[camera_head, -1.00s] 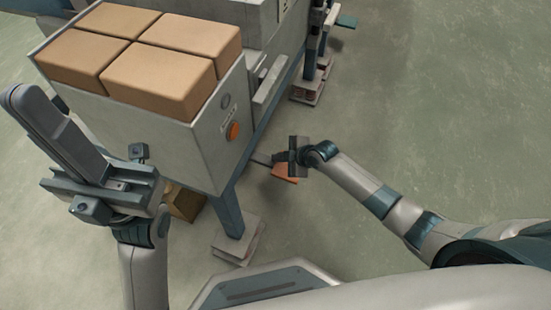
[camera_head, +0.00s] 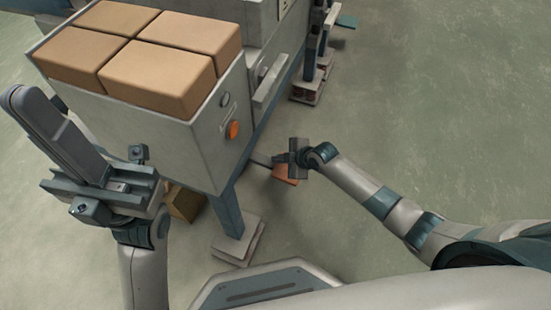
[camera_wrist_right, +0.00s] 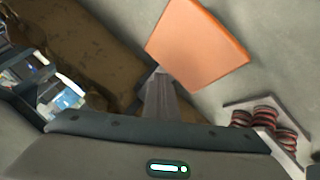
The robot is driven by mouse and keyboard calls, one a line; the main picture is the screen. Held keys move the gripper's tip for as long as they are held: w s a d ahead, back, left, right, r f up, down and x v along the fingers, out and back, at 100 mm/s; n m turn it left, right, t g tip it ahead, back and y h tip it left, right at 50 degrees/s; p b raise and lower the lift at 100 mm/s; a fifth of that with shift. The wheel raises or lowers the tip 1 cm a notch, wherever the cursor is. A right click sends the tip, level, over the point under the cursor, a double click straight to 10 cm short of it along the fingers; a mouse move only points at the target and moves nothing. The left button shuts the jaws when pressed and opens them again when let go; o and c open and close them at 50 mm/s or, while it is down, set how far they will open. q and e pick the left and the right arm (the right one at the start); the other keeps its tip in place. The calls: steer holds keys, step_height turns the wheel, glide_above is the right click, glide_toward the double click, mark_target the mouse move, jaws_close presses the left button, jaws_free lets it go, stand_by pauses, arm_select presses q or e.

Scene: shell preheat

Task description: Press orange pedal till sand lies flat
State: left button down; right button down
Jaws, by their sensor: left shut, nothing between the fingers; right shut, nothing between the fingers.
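The orange pedal (camera_head: 286,174) is low beside the machine's leg, partly hidden by my right gripper (camera_head: 291,158) in the head view. In the right wrist view the pedal (camera_wrist_right: 197,46) shows as a flat orange plate just beyond the shut fingers (camera_wrist_right: 160,98). I cannot tell whether the fingers touch it. My right gripper is shut and empty. My left gripper (camera_head: 60,130) is raised at the left, in front of the box-filled bin, shut and empty. No sand can be made out in these views.
A grey bin (camera_head: 150,140) holds several tan blocks (camera_head: 160,75). An orange button (camera_head: 232,130) is on its side. A blue leg (camera_head: 228,208) stands on a footplate (camera_head: 240,238). Springs (camera_wrist_right: 265,120) show near the pedal. The floor at right (camera_head: 450,120) is clear.

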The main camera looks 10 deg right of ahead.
steer(key=shift+s+d+f+b, duration=0.1)
steer(key=shift+d+f+b, duration=0.1)
steer(key=shift+f+b, duration=0.35)
steer(key=shift+s+d+f+b, duration=0.15)
steer(key=shift+f+b, duration=0.1)
steer(key=shift+f, duration=0.6)
stand_by(1.1)
steer(key=shift+r, duration=0.1)
steer(key=shift+r+p, duration=2.5)
steer(key=shift+w+r, duration=0.1)
steer(key=shift+r, duration=0.25)
steer(key=shift+a+r, duration=0.1)
steer(key=shift+a, duration=0.1)
steer(key=shift+w+p, duration=0.1)
steer(key=shift+p, duration=0.2)
steer(key=r+p, duration=0.4)
steer(key=r, duration=0.1)
steer(key=shift+w+a+p, duration=0.1)
steer(key=shift+a+p, duration=0.1)
steer(key=shift+p, duration=0.15)
stand_by(0.9)
